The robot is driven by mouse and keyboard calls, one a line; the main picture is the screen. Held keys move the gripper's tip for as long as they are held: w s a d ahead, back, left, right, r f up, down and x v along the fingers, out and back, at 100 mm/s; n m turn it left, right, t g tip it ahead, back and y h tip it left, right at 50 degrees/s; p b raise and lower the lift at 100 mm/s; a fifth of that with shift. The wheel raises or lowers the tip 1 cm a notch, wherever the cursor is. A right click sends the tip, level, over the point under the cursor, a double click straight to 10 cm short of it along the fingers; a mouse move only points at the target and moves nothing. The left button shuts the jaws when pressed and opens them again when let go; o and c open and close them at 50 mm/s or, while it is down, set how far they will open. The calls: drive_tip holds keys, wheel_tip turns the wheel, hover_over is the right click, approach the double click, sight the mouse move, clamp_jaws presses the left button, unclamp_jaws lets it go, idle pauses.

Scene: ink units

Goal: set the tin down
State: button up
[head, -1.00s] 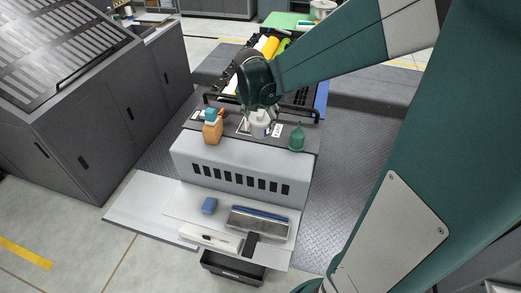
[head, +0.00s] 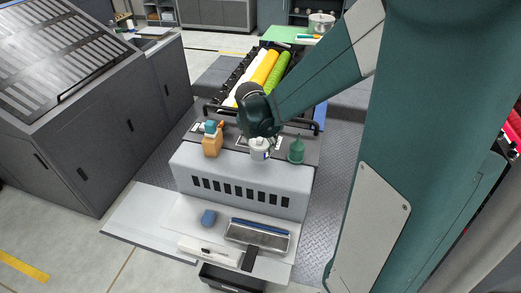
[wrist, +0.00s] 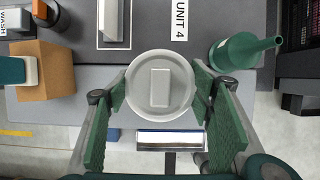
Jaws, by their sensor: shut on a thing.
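A pale grey-white round tin (head: 259,150) is in my gripper (head: 260,136), near the front edge of the dark ledge (head: 285,139) on the press unit. The wrist view shows the tin (wrist: 160,108) from above, with a raised rectangle on its round lid. The green fingers of my gripper (wrist: 162,90) are shut on its left and right sides. The tin looks upright, over the border between the dark ledge and the lighter grey cover (wrist: 60,108). I cannot tell whether its base touches a surface.
A "UNIT 4" label (wrist: 181,20) lies behind. Ink rollers (head: 265,68) are farther back. A blue block (head: 208,218) and a metal tray (head: 258,236) sit below in front.

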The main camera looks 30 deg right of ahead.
drive_tip(key=shift+f, duration=2.05)
drive_tip(key=shift+f, duration=0.2)
drive_tip(key=o, duration=1.2)
drive_tip(key=shift+c, duration=0.2)
drive_tip(key=shift+r, duration=0.15)
drive_tip(key=v, duration=1.2)
drive_tip(key=shift+r, duration=0.1)
